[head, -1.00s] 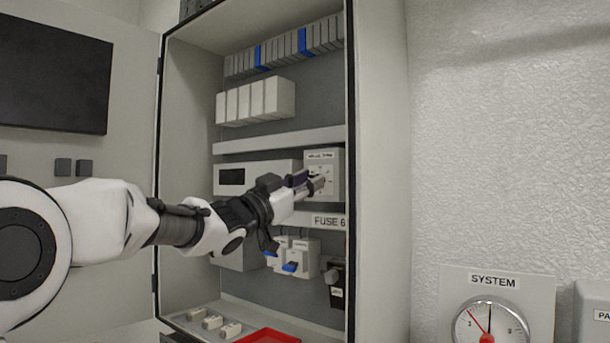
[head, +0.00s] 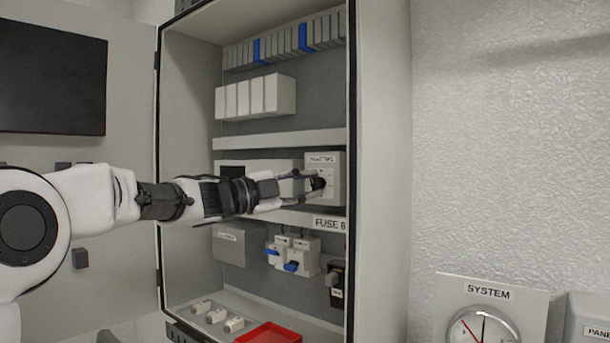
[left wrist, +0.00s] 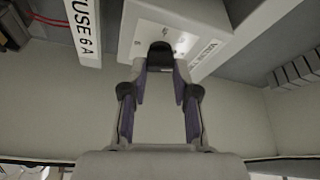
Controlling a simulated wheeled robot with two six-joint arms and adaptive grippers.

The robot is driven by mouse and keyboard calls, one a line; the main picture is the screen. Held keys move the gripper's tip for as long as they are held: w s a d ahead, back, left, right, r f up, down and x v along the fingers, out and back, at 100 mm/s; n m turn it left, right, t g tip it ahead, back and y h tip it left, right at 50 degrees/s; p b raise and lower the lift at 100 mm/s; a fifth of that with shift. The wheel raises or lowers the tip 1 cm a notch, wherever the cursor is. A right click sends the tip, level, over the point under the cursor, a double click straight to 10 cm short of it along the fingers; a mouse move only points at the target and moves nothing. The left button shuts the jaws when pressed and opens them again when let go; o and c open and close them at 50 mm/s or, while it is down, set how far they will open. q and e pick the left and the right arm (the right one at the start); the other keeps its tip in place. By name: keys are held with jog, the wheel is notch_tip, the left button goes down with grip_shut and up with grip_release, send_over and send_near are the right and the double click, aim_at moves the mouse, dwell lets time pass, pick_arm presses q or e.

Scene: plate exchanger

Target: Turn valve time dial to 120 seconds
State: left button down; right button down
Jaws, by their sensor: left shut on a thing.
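The valve time unit (head: 336,166) is a light grey box with a label along its top, on the right side of the open cabinet. Its small dark dial (left wrist: 160,55) shows between my fingertips in the left wrist view. My left gripper (head: 318,184) reaches in from the left and is shut on the dial. In the left wrist view its fingers (left wrist: 160,72) close in from both sides of the dial. The fingers hide most of the dial in the head view, and I cannot read its setting. My right gripper is not in view.
A FUSE 6 A label (head: 330,223) sits just below the unit. Switches with blue levers (head: 291,266) are lower down. A red tray (head: 270,334) lies on the cabinet floor beside small fuses (head: 217,316). The cabinet's right wall (head: 378,170) stands close to the unit.

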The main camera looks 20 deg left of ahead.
pick_arm(q)
jog(key=m, duration=0.2)
jog(key=shift+w+a+r+m+g+y+p, duration=0.1)
jog(key=shift+r+m+g+y+p, duration=0.2)
jog(key=shift+r+m+g+p, duration=0.1)
jog(key=m, duration=0.2)
jog(key=shift+m+g+y, duration=0.3)
jog(key=shift+y, duration=0.1)
jog(key=m, duration=0.1)
jog(key=m+y, duration=0.1)
jog(key=m, duration=0.1)
jog(key=shift+w+r+g+y, duration=0.1)
jog(key=shift+r+g+y, duration=0.1)
jog(key=shift+g+y, duration=0.15)
jog(key=shift+m+y, duration=0.75)
jog(key=shift+m, duration=0.65)
jog(key=c, duration=1.1)
grip_release()
jog(key=shift+o, duration=1.1)
jog(key=shift+w, duration=0.1)
jog(key=shift+w+d+f, duration=0.1)
jog(key=shift+d+f, duration=0.1)
jog(key=shift+d, duration=0.05)
